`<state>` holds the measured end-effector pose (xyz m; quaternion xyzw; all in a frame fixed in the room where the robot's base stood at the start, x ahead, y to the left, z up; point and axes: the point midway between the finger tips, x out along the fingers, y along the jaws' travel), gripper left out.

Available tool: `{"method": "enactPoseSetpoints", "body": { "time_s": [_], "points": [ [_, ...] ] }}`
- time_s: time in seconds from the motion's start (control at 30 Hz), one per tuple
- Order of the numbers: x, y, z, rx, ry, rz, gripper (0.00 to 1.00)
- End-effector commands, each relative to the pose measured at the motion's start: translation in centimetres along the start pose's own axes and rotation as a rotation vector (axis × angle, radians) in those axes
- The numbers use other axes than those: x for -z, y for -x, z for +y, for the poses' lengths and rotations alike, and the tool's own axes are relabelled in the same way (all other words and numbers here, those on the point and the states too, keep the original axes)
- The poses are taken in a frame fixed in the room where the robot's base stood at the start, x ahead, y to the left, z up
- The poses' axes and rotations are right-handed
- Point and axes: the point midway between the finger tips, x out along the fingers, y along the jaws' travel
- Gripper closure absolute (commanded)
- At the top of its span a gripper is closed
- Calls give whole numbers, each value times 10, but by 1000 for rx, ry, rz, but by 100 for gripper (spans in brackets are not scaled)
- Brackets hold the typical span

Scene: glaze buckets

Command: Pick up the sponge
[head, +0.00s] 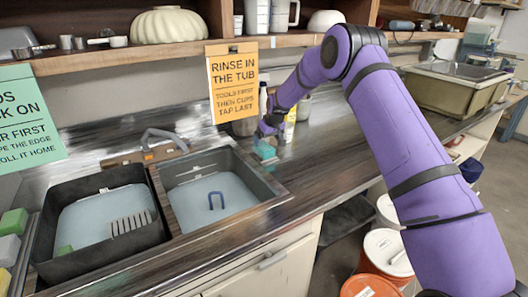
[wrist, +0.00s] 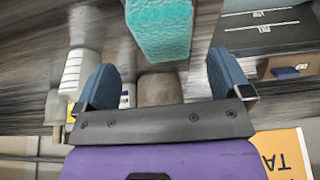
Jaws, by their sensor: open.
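A teal sponge (head: 264,149) stands on the dark counter just right of the right-hand sink basin. It also shows in the wrist view (wrist: 160,28) at the top centre, cut off by the frame edge. My gripper (head: 270,127) is behind the sponge, on its wall side, partly hidden by my own arm. In the wrist view the two blue fingers (wrist: 162,72) are wide apart with nothing held between them. The sponge lies beyond the fingertips, roughly in line with the gap, and looks apart from them.
Two basins stand left: a black tub (head: 108,245) with a grey rack and a grey sink (head: 268,198). Several sponges (head: 13,222) sit far left. A brown-grey cup (wrist: 160,89) and bottles stand near the wall. A shelf (head: 140,55) and an orange sign (head: 233,82) hang above.

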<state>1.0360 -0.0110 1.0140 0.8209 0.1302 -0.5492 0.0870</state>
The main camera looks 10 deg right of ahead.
Motion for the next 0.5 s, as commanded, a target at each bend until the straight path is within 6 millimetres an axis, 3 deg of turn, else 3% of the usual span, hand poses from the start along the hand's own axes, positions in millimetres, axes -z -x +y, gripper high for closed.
{"method": "enactPoseSetpoints", "body": {
  "time_s": [0.17, 0.5],
  "points": [
    [0, -7, -1, 0, 0, 1, 4],
    [-3, -50, -5, 0, 0, 0, 4]
  ]
}}
